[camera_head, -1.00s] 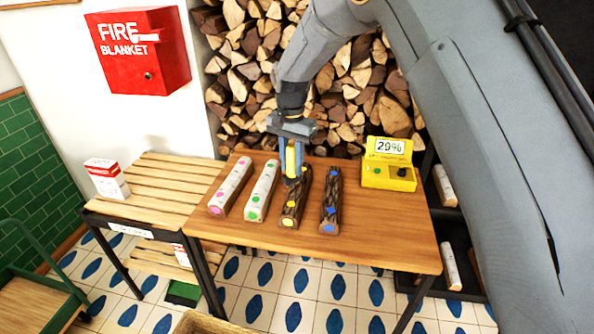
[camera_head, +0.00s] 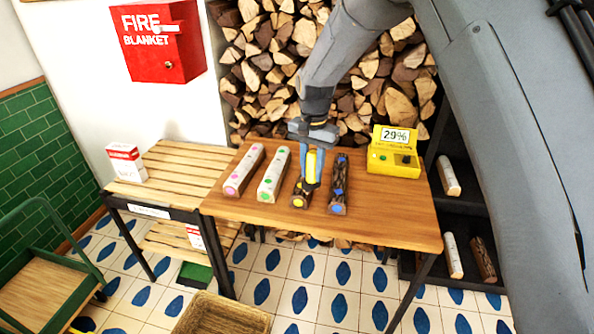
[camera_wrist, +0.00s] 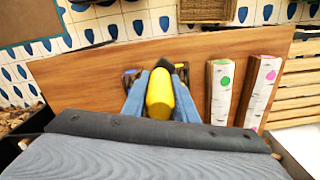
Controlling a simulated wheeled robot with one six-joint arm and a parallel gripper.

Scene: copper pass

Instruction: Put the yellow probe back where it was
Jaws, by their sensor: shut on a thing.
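The yellow probe (camera_head: 311,166) is upright between the blue fingers of my gripper (camera_head: 313,180), which is shut on it. In the wrist view the probe (camera_wrist: 160,95) shows large between the fingers. The probe is over or beside the dark log with yellow dots (camera_head: 299,200); I cannot tell if its tip touches the log. The yellow meter (camera_head: 394,166), reading 29%, stands at the table's right back.
On the wooden table (camera_head: 385,205) lie a pink-dotted birch log (camera_head: 243,172), a green-dotted birch log (camera_head: 272,176) and a dark blue-dotted log (camera_head: 339,190). A slatted bench (camera_head: 180,175) adjoins at left. Stacked firewood (camera_head: 270,70) is behind.

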